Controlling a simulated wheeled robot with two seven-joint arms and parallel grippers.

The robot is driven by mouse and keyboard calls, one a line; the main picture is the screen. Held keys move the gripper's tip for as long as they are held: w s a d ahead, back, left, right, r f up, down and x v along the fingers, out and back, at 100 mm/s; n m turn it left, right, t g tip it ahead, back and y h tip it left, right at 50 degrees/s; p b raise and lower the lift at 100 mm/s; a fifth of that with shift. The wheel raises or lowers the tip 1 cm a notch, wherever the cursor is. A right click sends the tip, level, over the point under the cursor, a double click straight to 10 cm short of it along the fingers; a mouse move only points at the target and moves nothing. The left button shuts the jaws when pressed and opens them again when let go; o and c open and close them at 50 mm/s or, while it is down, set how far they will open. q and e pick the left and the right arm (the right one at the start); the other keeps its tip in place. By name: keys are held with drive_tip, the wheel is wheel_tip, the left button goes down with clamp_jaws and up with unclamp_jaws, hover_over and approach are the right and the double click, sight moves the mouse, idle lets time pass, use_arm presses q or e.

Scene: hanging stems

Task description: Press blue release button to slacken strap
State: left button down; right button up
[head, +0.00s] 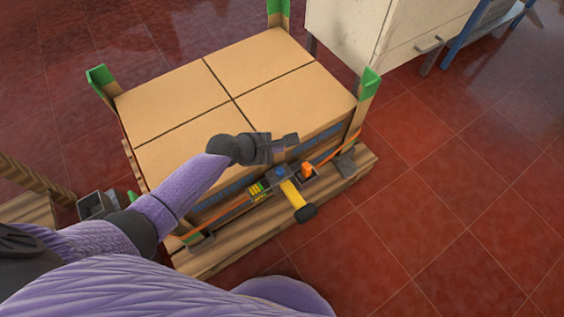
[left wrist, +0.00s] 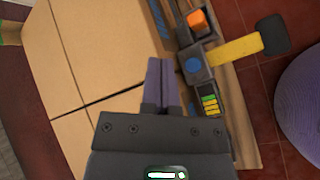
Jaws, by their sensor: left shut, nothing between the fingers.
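A strap tensioner with a blue release button (head: 280,173) sits on the front side of the strapped boxes. An orange part (head: 307,170) is to its right, and a yellow handle (head: 293,193) with a black knob sticks out toward me. In the left wrist view the blue button (left wrist: 193,65) shows beside the yellow handle (left wrist: 235,49). An orange strap (head: 225,214) runs along the load's front. My left gripper (head: 291,140) is shut and empty, above the front edge of the boxes and just behind the button, apart from it. The right gripper is not in view.
Cardboard boxes (head: 215,90) stand on a wooden pallet (head: 225,250), with green-topped corner posts (head: 369,85) around them. A white cabinet (head: 350,25) stands behind at the right. Red tiled floor (head: 450,200) is clear to the right.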

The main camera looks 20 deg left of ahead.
sight(277, 171)
use_arm(q)
wheel_tip(277, 171, down, 9)
drive_tip(key=b, duration=0.8)
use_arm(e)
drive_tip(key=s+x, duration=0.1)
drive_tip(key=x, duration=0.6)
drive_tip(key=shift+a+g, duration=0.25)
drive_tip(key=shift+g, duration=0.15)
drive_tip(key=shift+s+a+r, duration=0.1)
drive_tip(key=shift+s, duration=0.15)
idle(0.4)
use_arm(q)
drive_tip(key=shift+f, duration=0.35)
drive_tip(key=shift+f+b, duration=0.15)
drive_tip(key=shift+b, duration=0.2)
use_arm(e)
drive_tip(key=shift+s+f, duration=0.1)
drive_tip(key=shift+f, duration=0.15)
